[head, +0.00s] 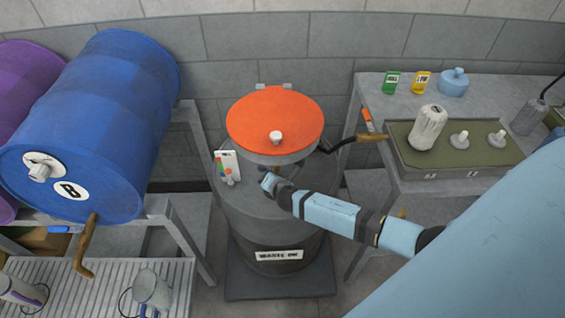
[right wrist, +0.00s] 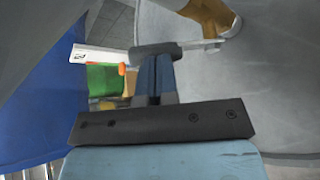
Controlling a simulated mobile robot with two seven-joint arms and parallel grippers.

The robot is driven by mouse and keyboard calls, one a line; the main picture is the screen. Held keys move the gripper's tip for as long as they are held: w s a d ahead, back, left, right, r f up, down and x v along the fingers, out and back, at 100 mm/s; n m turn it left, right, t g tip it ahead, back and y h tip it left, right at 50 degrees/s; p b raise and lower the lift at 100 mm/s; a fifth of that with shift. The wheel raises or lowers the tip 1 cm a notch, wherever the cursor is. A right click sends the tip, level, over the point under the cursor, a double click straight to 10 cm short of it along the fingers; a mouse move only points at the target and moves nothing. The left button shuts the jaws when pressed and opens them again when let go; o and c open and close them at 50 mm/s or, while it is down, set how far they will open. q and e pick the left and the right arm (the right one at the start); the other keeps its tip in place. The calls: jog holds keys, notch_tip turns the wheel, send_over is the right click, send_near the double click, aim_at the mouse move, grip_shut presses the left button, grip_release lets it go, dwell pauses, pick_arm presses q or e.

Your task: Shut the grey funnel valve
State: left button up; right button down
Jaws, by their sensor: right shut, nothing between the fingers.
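The grey funnel (head: 275,159) stands on the grey waste oil drum (head: 245,218) under a round orange lid (head: 255,115). My right gripper (head: 268,182) is shut and empty, low in front of the funnel. In the right wrist view its shut fingers (right wrist: 155,78) point at a brass fitting (right wrist: 207,14) beside a large grey surface. A thin pale bar (right wrist: 203,46) lies across, close to the fingertips; it looks like a valve handle, but I cannot tell whether they touch. The valve is hidden in the head view. My left gripper is out of view.
A blue barrel (head: 110,105) lies on a rack at left.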

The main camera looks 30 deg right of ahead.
jog(key=shift+w+a+f+n+g+h, duration=0.15)
jog(key=shift+w+a+f+g, duration=0.1)
jog(key=shift+a+f, duration=0.2)
jog(key=shift+w+a+f+n+g+h, duration=0.15)
jog(key=shift+w+a+f, duration=0.15)
jog(key=shift+f, duration=0.2)
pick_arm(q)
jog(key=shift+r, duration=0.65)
pick_arm(e)
jog(key=shift+s+d, duration=0.1)
jog(key=shift+s+d+f, duration=0.2)
jog(key=shift+s+d, duration=0.15)
jog(key=shift+d, duration=0.2)
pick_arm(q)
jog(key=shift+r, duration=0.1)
pick_arm(e)
jog(key=shift+r, duration=0.1)
